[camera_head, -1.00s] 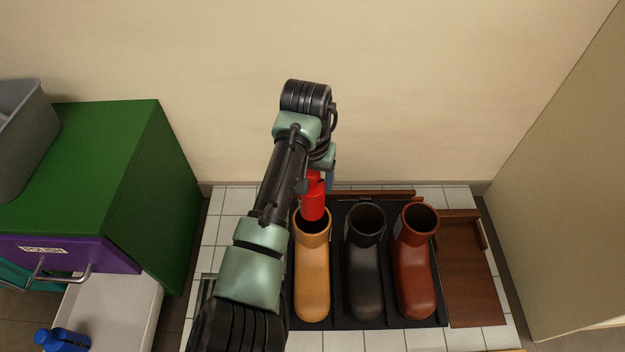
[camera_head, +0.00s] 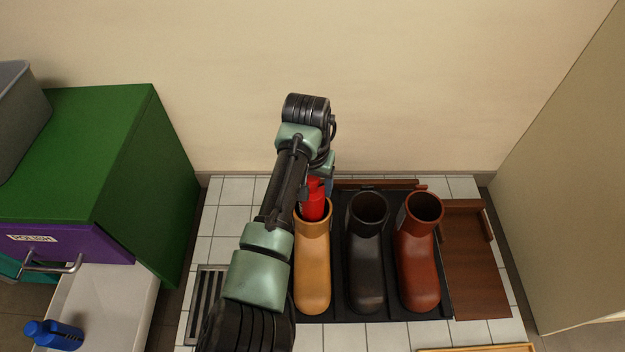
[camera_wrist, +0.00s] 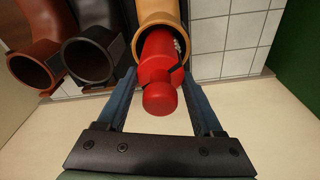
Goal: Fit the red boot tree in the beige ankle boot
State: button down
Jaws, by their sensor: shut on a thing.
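The beige ankle boot (camera_head: 313,275) stands upright on a black tray (camera_head: 341,308), leftmost of three boots. The red boot tree (camera_head: 313,207) is at its opening, its lower part inside the shaft and its top above the rim. In the wrist view the red boot tree (camera_wrist: 159,70) enters the mouth of the beige boot (camera_wrist: 158,14), its round knob toward the camera. My gripper (camera_wrist: 164,88) has its blue fingers on both sides of the tree, shut on it. In the head view my arm partly covers the gripper. How deep the tree sits is hidden.
A dark boot (camera_head: 367,265) and a reddish-brown boot (camera_head: 418,265) stand to the right. A brown wooden board (camera_head: 472,262) lies farther right. A green cabinet (camera_head: 150,180) with an open purple drawer (camera_head: 70,254) and a blue bottle (camera_head: 52,335) are at left.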

grip_release()
dwell(0.8)
notch_tip(320, 180, up, 9)
jog(key=p, duration=1.1)
dwell(0.5)
